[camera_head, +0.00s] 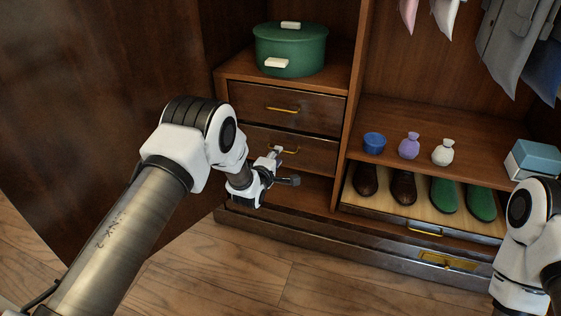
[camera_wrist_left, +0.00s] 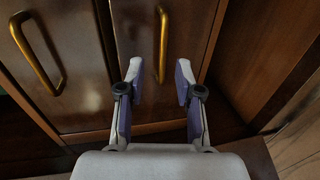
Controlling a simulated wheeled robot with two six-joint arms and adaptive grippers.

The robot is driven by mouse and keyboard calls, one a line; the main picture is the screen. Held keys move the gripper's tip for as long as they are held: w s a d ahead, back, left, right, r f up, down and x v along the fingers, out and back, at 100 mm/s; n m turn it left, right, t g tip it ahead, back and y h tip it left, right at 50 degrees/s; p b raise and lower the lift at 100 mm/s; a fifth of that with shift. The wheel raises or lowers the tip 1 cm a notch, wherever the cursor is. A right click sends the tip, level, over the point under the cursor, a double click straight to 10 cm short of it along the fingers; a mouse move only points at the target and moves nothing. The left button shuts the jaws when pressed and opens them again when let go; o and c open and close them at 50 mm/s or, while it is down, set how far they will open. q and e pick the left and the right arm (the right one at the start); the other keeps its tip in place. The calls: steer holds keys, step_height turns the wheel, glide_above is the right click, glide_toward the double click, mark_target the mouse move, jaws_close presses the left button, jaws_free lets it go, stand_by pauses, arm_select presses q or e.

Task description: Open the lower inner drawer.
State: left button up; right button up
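The lower inner drawer (camera_head: 318,152) is a dark brown front in the left part of the armoire, and it looks closed. Its brass handle (camera_head: 290,151) is partly hidden by my left gripper (camera_head: 286,167) in the head view. In the left wrist view the handle (camera_wrist_left: 163,45) stands upright, just beyond the gap between the fingers of my left gripper (camera_wrist_left: 162,82). The fingers are spread and empty, and I see no clear contact with the handle. My right gripper is out of view; only part of the right arm shows.
The upper inner drawer (camera_head: 290,106) is closed above, and its handle also shows in the left wrist view (camera_wrist_left: 36,55). A green pot (camera_head: 291,50) stands on top. A shoe tray (camera_head: 383,211) is at the right. The open armoire door (camera_head: 100,70) stands at the left.

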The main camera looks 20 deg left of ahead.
mark_target(303, 149)
arm_select(q)
steer(key=x, duration=0.2)
steer(key=b+x, duration=0.1)
steer(key=x, duration=0.1)
steer(key=shift+w+f+b, duration=0.3)
jaws_close()
